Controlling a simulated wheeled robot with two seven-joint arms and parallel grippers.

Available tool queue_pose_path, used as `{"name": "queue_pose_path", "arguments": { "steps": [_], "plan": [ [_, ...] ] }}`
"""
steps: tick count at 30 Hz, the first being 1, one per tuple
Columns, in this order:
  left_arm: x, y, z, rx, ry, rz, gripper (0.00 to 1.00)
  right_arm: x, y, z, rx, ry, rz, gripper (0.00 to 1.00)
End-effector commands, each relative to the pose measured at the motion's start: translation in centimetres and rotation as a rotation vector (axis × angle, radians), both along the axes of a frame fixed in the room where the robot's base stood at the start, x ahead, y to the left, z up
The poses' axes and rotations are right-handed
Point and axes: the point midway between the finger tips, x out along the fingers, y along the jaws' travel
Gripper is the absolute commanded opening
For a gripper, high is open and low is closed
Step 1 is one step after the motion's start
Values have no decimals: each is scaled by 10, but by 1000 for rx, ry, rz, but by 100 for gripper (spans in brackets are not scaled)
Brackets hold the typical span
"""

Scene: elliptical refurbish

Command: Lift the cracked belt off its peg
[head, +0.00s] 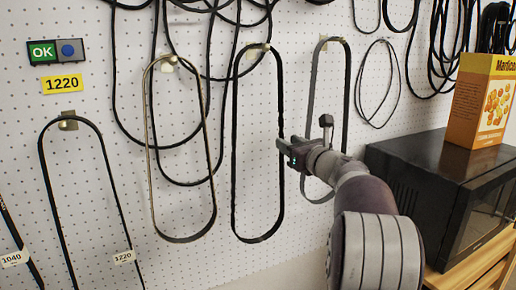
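Several belts hang as long loops on a white pegboard. A black loop (234,150) hangs from a peg (258,47) in the middle. A loop with a pale tan edge (148,130) hangs left of it from its own peg (168,62). A grey loop (312,90) hangs to the right. Cracks are too small to make out, so I cannot tell which belt is cracked. My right gripper (284,147) is at the right strand of the middle black loop; whether its fingers close on it is unclear. My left gripper is not in view.
A black loop with a 1220 tag (124,257) hangs at left, below a yellow 1220 label (62,84) and an OK sign (42,52). Loose black cords hang behind and above. A black microwave (410,160) with an orange box (482,100) stands at right.

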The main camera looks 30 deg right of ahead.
Motion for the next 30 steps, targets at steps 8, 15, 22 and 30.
{"name": "queue_pose_path", "arguments": {
  "steps": [8, 15, 22, 30],
  "plan": [
    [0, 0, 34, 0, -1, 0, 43, 42, -4, -4, 2, 1, 0, 35],
    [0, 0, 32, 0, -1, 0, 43, 42, -4, -6, 2, 0, -1, 22],
    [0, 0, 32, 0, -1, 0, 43, 42, -4, -6, 3, -1, -1, 0],
    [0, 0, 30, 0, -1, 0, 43, 42, -4, -1, 1, -2, -1, 0]
  ]
}}
